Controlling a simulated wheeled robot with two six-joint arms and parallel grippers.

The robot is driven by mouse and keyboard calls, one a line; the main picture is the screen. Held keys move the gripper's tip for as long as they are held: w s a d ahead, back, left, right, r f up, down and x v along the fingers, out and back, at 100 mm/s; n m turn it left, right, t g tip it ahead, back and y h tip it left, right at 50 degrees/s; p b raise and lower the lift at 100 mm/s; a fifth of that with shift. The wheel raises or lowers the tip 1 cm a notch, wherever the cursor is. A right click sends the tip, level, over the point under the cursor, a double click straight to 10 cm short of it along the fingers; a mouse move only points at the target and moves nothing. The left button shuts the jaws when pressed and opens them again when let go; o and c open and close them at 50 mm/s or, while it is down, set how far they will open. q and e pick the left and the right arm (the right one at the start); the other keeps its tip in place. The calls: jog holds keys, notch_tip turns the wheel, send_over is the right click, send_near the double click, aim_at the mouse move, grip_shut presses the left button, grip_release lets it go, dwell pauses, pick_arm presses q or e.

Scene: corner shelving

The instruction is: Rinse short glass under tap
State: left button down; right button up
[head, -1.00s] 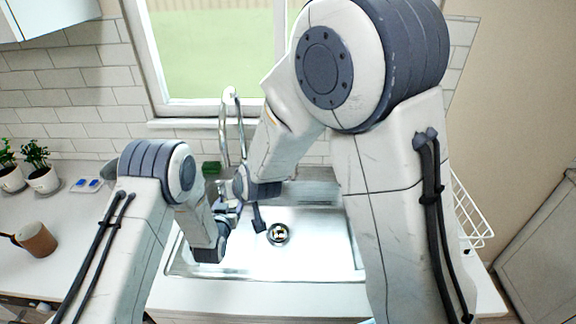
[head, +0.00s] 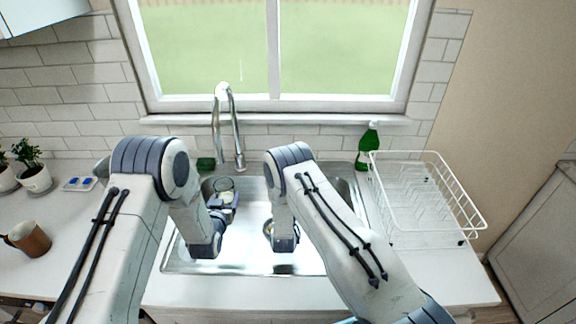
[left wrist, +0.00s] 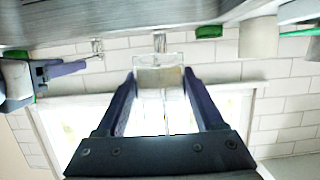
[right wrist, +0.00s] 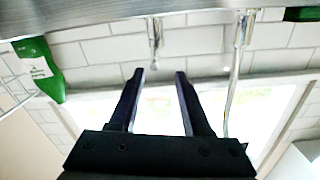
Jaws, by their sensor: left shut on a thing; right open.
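The short clear glass (head: 224,184) is in my left gripper (head: 222,202), over the left part of the sink, in front of the tap. In the left wrist view the glass (left wrist: 158,76) sits between the two fingers of the left gripper (left wrist: 158,74), which is shut on it. The silver tap (head: 236,130) arches up behind the sink (head: 245,262). I cannot tell whether water runs. My right gripper (right wrist: 160,74) is open and empty in the right wrist view; in the head view my own arm hides its fingers, over the middle of the sink.
A white dish rack (head: 425,200) stands right of the sink, with a green bottle (head: 368,145) behind it. A green sponge (head: 206,163) lies by the tap. A brown mug (head: 30,240) and potted plants (head: 34,178) are on the left counter.

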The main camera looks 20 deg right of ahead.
jog(key=x, duration=0.8)
jog(key=d+x, duration=0.1)
jog(key=x, duration=0.3)
jog(key=shift+s+a+f, duration=0.1)
jog(key=shift+s, duration=0.1)
grip_shut()
dwell(1.2)
